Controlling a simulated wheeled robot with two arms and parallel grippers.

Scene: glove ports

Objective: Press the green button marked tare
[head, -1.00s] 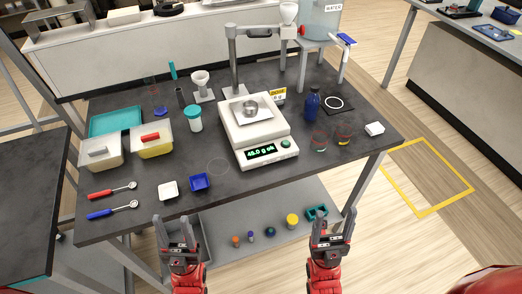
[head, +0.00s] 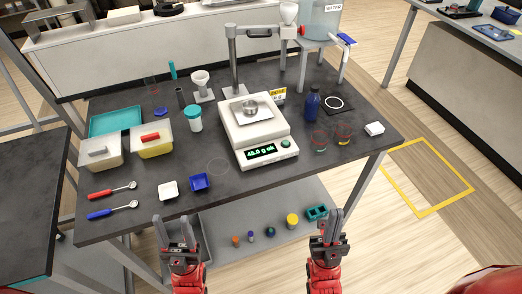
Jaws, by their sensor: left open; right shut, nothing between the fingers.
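The green button (head: 286,143) is on the front right of the white balance (head: 262,133), to the right of its lit green display (head: 261,152). Any marking on the button is too small to read. A small metal cup (head: 250,107) sits on the balance's pan. My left gripper (head: 174,224) is open and empty in front of the table's front edge. My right gripper (head: 333,217) is shut and empty, also in front of the table, below and to the right of the button. Neither gripper touches the balance.
An arm stand (head: 236,62) rises behind. The table's front right is clear.

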